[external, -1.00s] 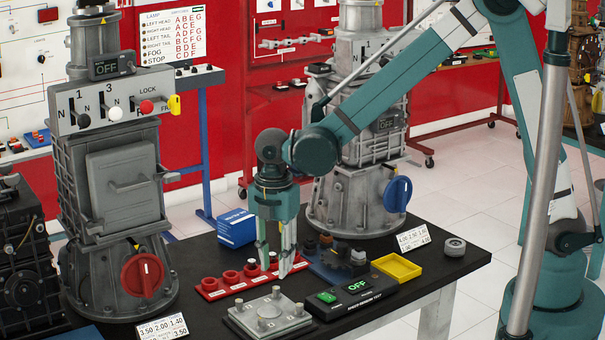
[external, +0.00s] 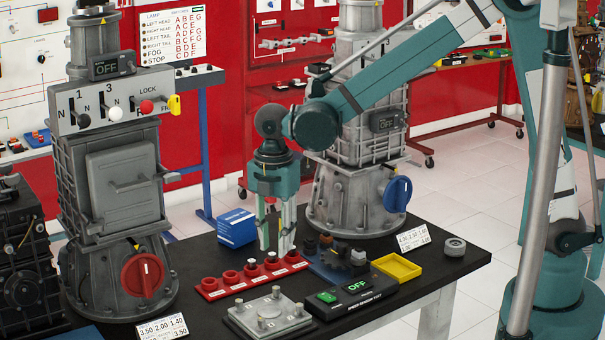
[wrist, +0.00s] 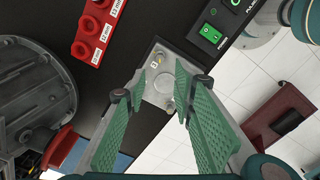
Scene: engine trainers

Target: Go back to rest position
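My gripper (external: 277,240) hangs from my arm, pointing down above the black workbench (external: 203,255). Its tips are above the red socket strip (external: 213,292). In the wrist view its two green fingers (wrist: 160,75) are apart, with nothing between them. Through the gap I see the grey plate with pegs (wrist: 152,105) further below, not touched. The same plate (external: 250,322) lies at the bench front in the external view.
Two grey engine trainers stand left (external: 130,230) and behind (external: 335,210) my gripper. Near it are a blue box (external: 237,228), the sensor test box (external: 350,300) and a yellow tray (external: 397,267). A grey ring (external: 455,247) lies at the right. Space above the bench front is open.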

